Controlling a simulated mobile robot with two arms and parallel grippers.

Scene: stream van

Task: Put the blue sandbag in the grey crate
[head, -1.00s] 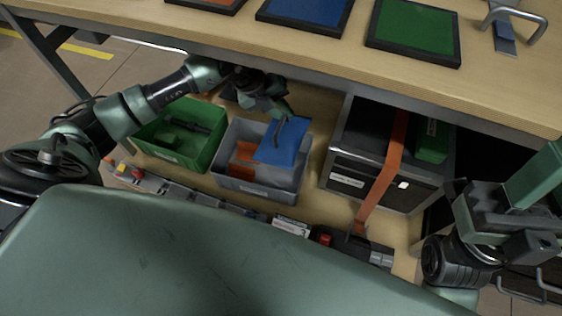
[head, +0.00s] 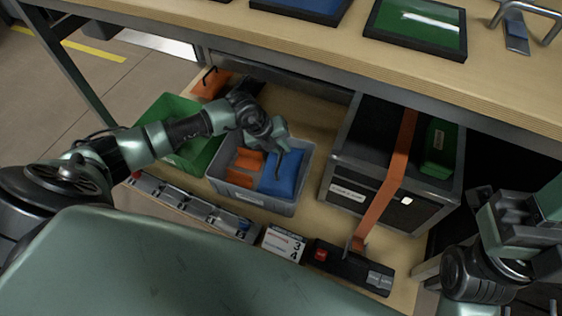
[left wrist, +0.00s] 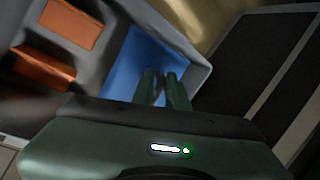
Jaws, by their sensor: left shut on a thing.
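The blue sandbag (head: 283,174) is inside the grey crate (head: 262,205), in its right part, beside orange sandbags (head: 247,163). My left gripper (head: 284,150) reaches into the crate from above and is shut on the blue sandbag at its upper edge. In the left wrist view the two fingers (left wrist: 163,88) are close together over the blue sandbag (left wrist: 140,65), with the orange bags to the left. Whether the bag rests fully on the crate floor cannot be told. My right gripper stands at the right edge of the head view; its fingertips are not clearly seen.
A green crate (head: 165,108) stands left of the grey crate. A black case (head: 385,200) with an orange strap (head: 397,165) stands to the right. Another orange bag (head: 210,84) lies behind. A tool rail and a power strip (head: 350,268) run along the front of the shelf.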

